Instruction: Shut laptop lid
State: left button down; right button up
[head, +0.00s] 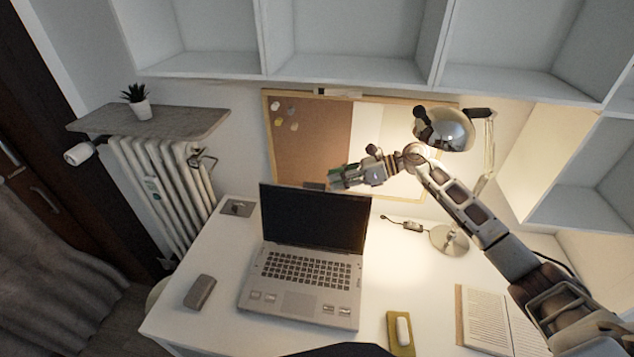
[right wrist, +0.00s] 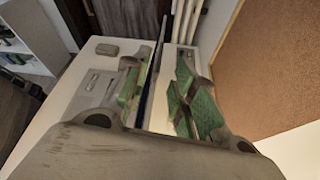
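The laptop stands open on the white desk, with its dark screen lid (head: 314,218) raised and its grey keyboard base (head: 300,282) flat on the desk. My right gripper (head: 343,179) is at the upper right corner of the lid in the head view. In the right wrist view its green-padded fingers (right wrist: 160,97) are spread, and the lid (right wrist: 154,72) shows edge-on between them, nearer the left finger. I cannot tell whether a finger touches it. Part of the base (right wrist: 88,88) shows left of the fingers. My left gripper is not in view.
A desk lamp (head: 447,131) stands behind my right arm. A corkboard (head: 311,140) is on the wall behind the lid. A grey box (head: 200,291) lies left of the laptop. A mouse (head: 403,331) and an open book (head: 487,318) lie to its right. Shelves (head: 350,72) hang above.

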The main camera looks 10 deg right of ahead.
jog(key=shift+p+x, duration=0.65)
jog(key=shift+x, duration=2.8)
grip_shut()
